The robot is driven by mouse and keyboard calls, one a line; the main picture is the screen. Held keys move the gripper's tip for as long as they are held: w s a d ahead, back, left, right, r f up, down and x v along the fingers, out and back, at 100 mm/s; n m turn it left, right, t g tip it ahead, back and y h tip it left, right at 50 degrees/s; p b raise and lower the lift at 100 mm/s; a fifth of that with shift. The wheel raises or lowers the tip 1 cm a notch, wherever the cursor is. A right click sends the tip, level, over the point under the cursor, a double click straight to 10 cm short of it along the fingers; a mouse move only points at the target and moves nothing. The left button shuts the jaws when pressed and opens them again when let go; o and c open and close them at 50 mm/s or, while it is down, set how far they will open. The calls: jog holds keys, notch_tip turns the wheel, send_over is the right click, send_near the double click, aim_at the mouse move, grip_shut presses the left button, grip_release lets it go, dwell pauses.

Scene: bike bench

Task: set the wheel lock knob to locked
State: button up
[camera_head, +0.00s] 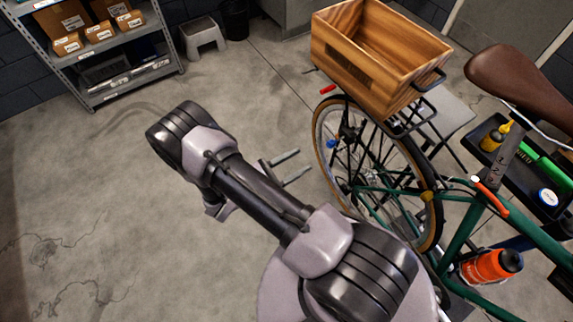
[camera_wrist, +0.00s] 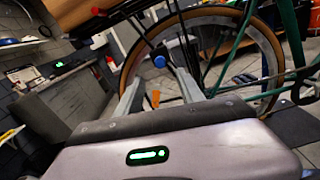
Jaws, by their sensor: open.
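A small blue knob (camera_head: 332,143) is beside the rear wheel (camera_head: 318,125) of the green bicycle. It also shows in the wrist view (camera_wrist: 159,61), facing the camera between and just beyond the finger ends. I take it for the wheel lock knob, but no label is readable and I cannot tell its setting. My gripper (camera_head: 304,161) is open and empty, its two grey fingers pointing right toward the wheel. In the wrist view my gripper (camera_wrist: 159,76) straddles the line of sight to the knob, with no clear contact.
A wooden crate (camera_head: 362,78) sits on the rear rack above the wheel. A red-tipped piece (camera_head: 327,89) sticks out left below the crate. A small orange piece (camera_wrist: 155,98) shows between the fingers, low down. Open concrete floor (camera_head: 120,200) lies left.

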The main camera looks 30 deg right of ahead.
jog(key=a, duration=0.4)
jog(key=shift+s+a, duration=0.2)
jog(key=shift+a+f+b, duration=0.1)
jog(key=shift+f+b, duration=0.2)
jog(key=shift+b, duration=0.15)
jog(key=c, duration=0.3)
jog(key=n+b, duration=0.1)
jog(key=b, duration=0.1)
jog(key=shift+a+f+b, duration=0.35)
jog(key=shift+a, duration=0.05)
jog(key=c, duration=0.3)
jog(key=shift+a+r+n+b, duration=0.15)
jog(key=shift+a+n+b, duration=0.15)
jog(key=shift+b, duration=0.15)
grip_shut()
jog(key=b, duration=0.3)
send_near(328, 146)
jog(key=d, duration=0.7)
jog(key=shift+w, duration=0.4)
